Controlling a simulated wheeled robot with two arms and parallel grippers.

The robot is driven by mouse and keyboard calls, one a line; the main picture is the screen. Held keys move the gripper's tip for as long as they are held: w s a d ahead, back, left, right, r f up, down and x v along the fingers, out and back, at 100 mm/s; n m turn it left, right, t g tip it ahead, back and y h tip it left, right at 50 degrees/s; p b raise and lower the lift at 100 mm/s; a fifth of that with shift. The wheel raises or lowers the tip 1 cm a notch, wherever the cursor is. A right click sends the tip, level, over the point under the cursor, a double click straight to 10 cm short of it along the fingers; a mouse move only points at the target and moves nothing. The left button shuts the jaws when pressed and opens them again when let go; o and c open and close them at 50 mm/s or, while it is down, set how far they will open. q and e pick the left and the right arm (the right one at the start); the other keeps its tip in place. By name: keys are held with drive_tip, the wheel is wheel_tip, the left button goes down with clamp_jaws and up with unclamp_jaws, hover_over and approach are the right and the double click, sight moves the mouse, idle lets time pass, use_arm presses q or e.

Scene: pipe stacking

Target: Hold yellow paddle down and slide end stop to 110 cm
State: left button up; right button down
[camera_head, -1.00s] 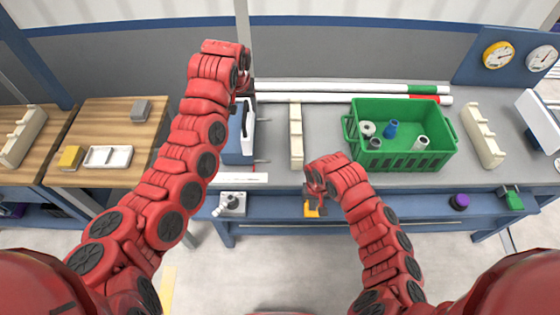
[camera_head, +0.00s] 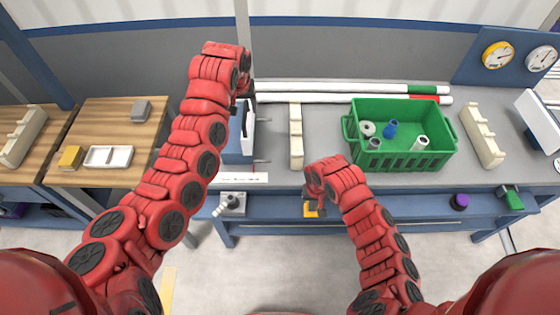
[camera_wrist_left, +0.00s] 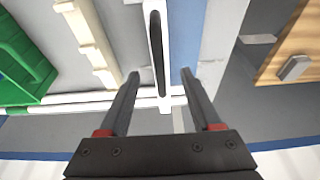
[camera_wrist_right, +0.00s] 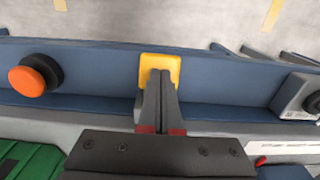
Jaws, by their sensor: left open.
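The yellow paddle (camera_wrist_right: 160,66) is on the blue front rail of the bench. It also shows in the head view (camera_head: 311,212), partly hidden by my right gripper. My right gripper (camera_wrist_right: 161,74) is shut, and its fingertips overlap the paddle; I cannot tell how far the paddle is pressed. The end stop appears to be the white upright plate with a black strip (camera_wrist_left: 155,45), at the left end of the bench in the head view (camera_head: 247,122). My left gripper (camera_wrist_left: 160,73) is open, with a finger on each side of the plate's line. Contact is unclear.
A white scale strip (camera_head: 243,179) lies at the bench's front left; its figures are unreadable. Long white pipes (camera_head: 335,87) lie along the back. A cream notched rack (camera_head: 296,136) and a green crate (camera_head: 405,158) stand right of the stop. An orange knob (camera_wrist_right: 34,76) sits along the rail.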

sight(245, 112)
use_arm(q)
drive_tip(key=shift+x, duration=1.75)
drive_tip(key=shift+c, duration=0.3)
clamp_jaws()
